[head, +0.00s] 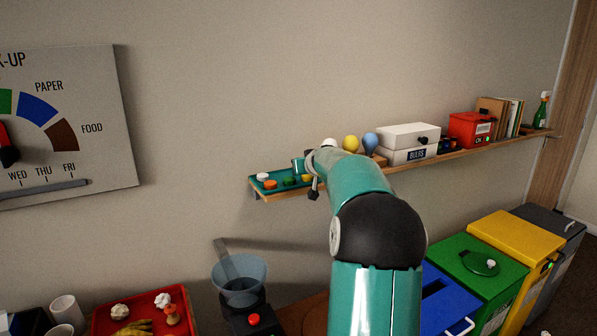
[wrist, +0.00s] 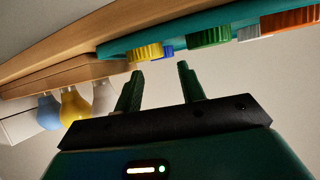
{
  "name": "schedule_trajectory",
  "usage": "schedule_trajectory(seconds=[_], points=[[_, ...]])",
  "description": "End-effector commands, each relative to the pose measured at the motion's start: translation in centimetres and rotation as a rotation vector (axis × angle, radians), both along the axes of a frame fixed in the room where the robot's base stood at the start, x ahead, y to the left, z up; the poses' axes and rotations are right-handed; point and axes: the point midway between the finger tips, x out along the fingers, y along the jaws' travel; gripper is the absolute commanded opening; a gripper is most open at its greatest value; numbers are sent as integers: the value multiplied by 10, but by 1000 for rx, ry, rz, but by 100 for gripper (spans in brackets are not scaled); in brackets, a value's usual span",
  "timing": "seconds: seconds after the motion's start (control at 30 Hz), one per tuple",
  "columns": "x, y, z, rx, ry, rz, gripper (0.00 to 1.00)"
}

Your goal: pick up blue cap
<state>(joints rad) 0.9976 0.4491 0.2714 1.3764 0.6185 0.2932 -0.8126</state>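The blue cap (wrist: 168,51) shows as a small sliver in the wrist view, on the teal tray (wrist: 113,50), between the yellow cap (wrist: 145,52) and the green cap (wrist: 209,37). Most of it is hidden behind them, and I cannot make it out in the head view. My gripper (wrist: 160,70) is open, with nothing between its two dark green fingers. The fingers point toward the tray edge near the yellow and blue caps, apart from the blue cap. In the head view my arm reaches to the tray's right end and covers part of it.
A white cap (wrist: 249,32) and an orange cap (wrist: 290,20) share the tray. Bulbs, including a yellow one (head: 351,143) and a blue one (head: 370,141), stand beside white boxes (head: 408,136) on the wooden shelf (head: 460,150). Coloured bins (head: 515,237) stand below right.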

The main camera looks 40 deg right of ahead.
Motion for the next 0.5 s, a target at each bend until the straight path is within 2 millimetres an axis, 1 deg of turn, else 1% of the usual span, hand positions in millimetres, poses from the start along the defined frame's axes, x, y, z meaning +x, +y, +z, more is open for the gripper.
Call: schedule_trajectory(seconds=[0.03, 0.1, 0.2, 0.33, 0.5], points=[[9, -1, -5, 2, 1, 4, 40], [19, -6, -10, 1, 2, 5, 40], [30, -13, -15, 1, 2, 3, 40], [37, -17, -19, 0, 1, 3, 40], [38, -18, -19, 0, 1, 2, 40]])
